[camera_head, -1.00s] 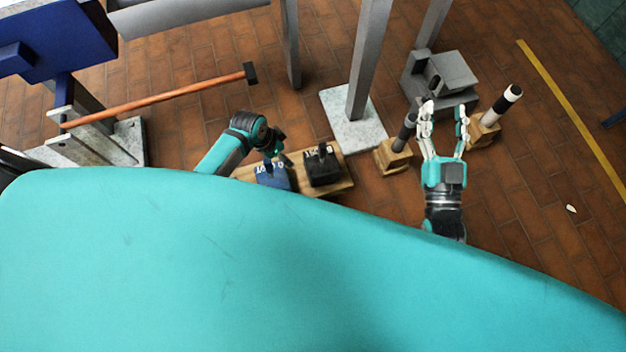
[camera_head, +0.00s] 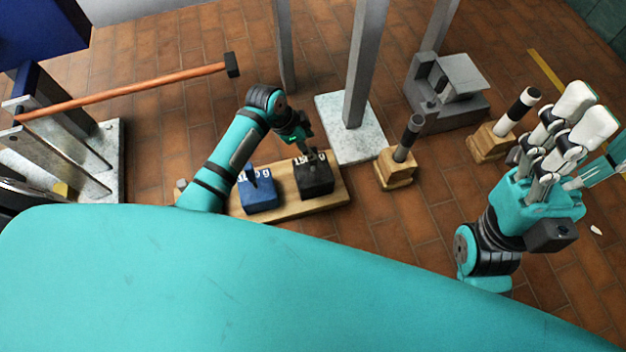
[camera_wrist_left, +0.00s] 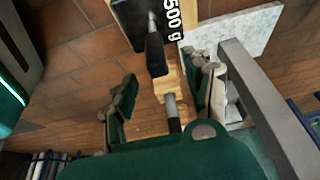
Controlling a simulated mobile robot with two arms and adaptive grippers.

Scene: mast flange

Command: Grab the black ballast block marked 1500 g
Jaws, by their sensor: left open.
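The black ballast block (camera_head: 314,180) stands on a wooden board, with white lettering on top partly hidden by my left gripper. In the left wrist view the black block (camera_wrist_left: 136,25) shows at the top edge, with "500 g" readable and its upright handle (camera_wrist_left: 155,52) pointing toward the camera. My left gripper (camera_head: 306,143) is open, just above the block's handle. In the left wrist view its two fingers (camera_wrist_left: 161,95) are apart, with the handle above the gap between them. My right gripper (camera_head: 605,138) is at the far right, empty, its fingers apart.
A blue block (camera_head: 259,192) stands beside the black one on the board (camera_head: 285,211). A post on a pale stone base (camera_head: 352,147) rises just behind. Two wooden stands (camera_head: 394,170) with upright rods are to the right.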

